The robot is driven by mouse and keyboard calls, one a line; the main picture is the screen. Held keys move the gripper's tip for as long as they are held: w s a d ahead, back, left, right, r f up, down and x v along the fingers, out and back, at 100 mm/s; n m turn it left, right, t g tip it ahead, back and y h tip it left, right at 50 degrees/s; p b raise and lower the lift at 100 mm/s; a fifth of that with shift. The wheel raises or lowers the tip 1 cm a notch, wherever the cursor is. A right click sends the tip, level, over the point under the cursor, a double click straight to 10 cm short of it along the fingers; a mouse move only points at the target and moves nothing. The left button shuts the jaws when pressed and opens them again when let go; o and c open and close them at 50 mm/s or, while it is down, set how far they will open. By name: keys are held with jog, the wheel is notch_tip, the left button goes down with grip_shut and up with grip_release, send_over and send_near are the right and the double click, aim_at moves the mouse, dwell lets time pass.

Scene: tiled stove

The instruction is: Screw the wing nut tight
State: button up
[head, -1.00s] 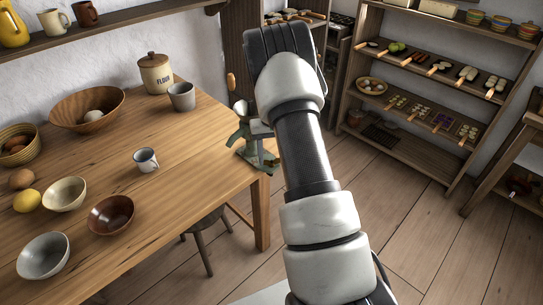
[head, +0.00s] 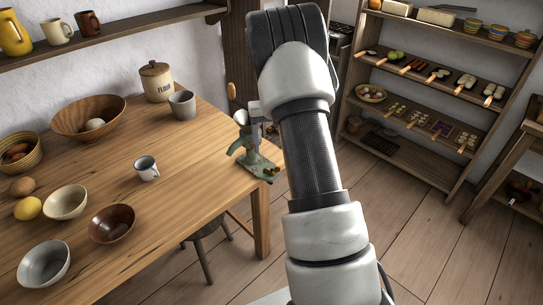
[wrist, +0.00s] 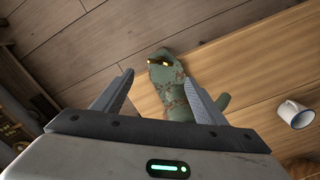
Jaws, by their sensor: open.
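A worn green grinder (head: 252,160) stands at the right edge of the wooden table, partly hidden by my arm in the head view. In the wrist view the grinder (wrist: 180,103) lies between and beyond my fingers. The brass wing nut (wrist: 160,63) shows at its far end, just past the fingertips, and as a small yellow spot (head: 270,172) in the head view. My gripper (wrist: 158,78) is open, one finger on each side of the grinder, with nothing held. I cannot tell how far the fingertips are from the nut.
The wooden table (head: 180,225) carries a white mug (head: 146,168), which also shows in the wrist view (wrist: 293,114), a grey cup (head: 182,104), a flour jar (head: 156,82) and several bowls. A stool (head: 208,240) stands below. Floor right of the table is clear.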

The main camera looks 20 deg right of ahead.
notch_tip(320, 180, up, 8)
jog(key=shift+p, duration=0.3)
